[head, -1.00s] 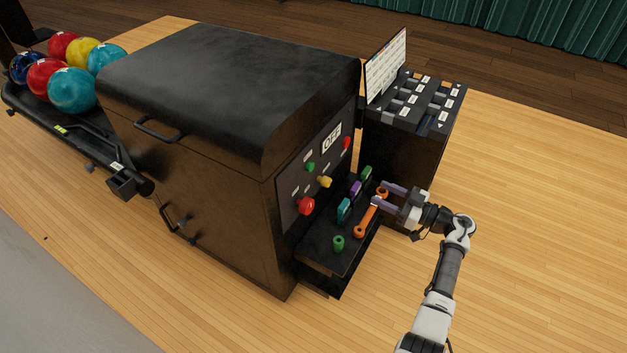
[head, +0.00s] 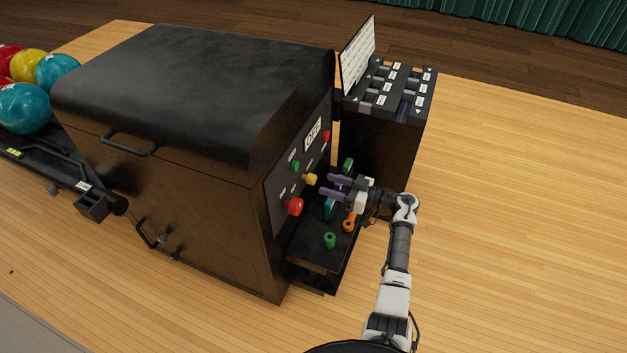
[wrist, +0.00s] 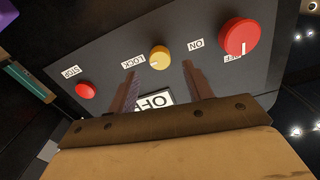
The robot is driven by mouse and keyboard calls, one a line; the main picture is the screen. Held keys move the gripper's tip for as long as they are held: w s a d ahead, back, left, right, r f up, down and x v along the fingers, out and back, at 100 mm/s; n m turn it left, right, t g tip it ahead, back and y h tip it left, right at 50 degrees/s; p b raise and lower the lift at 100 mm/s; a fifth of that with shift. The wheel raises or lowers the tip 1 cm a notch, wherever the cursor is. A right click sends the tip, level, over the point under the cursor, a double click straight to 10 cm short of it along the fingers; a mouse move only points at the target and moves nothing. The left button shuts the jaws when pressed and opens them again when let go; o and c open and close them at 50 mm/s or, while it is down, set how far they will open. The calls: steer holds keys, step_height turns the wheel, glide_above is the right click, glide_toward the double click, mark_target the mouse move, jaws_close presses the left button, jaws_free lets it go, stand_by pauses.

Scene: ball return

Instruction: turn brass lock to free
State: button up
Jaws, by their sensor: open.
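The brass lock (head: 310,179) is a yellow knob on the dark control panel on the machine's side. In the wrist view the brass lock (wrist: 160,57) sits beside a label reading LOCK, ahead of and between my fingers. My gripper (head: 333,183) is open and empty, just right of the lock and apart from it, with its purple-grey fingers pointing at the panel. The wrist view shows both fingers of my gripper (wrist: 160,88) spread, with the OFF sign between them.
A large red knob (head: 295,207), a green button (head: 296,166) and a small red button (head: 327,136) flank the lock. A dark cabinet (head: 375,150) stands behind my gripper.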

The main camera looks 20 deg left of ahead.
mark_target(315, 180)
steer(key=a, duration=0.6)
steer(key=shift+w, duration=0.15)
steer(key=shift+c, duration=0.4)
steer(key=c, duration=0.9)
